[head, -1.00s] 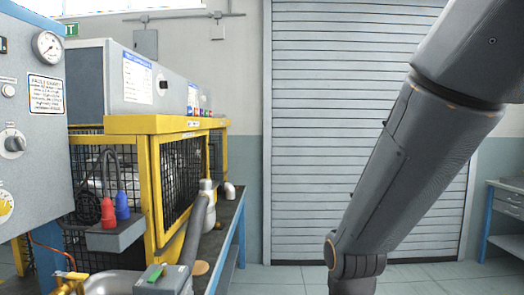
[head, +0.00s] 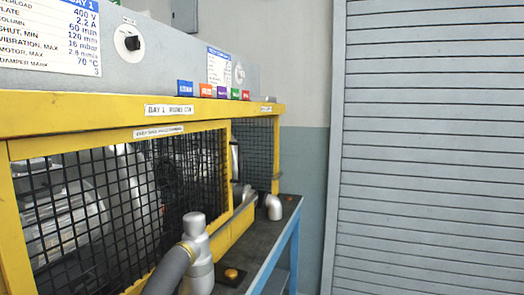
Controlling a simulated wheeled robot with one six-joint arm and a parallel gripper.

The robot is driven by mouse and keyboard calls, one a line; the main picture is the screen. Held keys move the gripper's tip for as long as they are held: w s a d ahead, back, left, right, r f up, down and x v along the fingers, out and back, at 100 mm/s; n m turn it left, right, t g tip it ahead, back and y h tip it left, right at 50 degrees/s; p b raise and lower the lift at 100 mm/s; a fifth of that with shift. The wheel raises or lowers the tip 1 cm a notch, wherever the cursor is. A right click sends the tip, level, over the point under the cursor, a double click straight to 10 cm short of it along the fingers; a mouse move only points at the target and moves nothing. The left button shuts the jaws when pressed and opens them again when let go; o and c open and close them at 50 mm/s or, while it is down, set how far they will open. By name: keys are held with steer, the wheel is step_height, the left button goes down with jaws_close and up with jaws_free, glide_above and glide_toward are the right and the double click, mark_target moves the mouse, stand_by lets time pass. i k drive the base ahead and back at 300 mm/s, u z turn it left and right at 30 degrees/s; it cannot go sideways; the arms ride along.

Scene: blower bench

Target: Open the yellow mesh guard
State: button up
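The yellow mesh guard (head: 62,146) fills the left of the head view, a yellow frame with black wire mesh below a labelled yellow beam (head: 60,115). Its panel looks shut in its frame, but its lower and left edges are cut off by the picture. Metal blower parts (head: 60,225) show through the mesh. I cannot make out a handle or latch for certain. My gripper is not in view.
A grey pipe with a silver fitting (head: 197,250) stands before the guard. A dark bench top (head: 258,248) carries a small orange-yellow button (head: 231,273) and a silver elbow (head: 273,207). A grey control box (head: 160,50) sits above. A shutter (head: 430,150) closes the right side.

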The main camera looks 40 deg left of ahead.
mark_target(15, 260)
steer(key=u, duration=0.55)
steer(key=i, duration=1.35)
steer(key=u, duration=0.7)
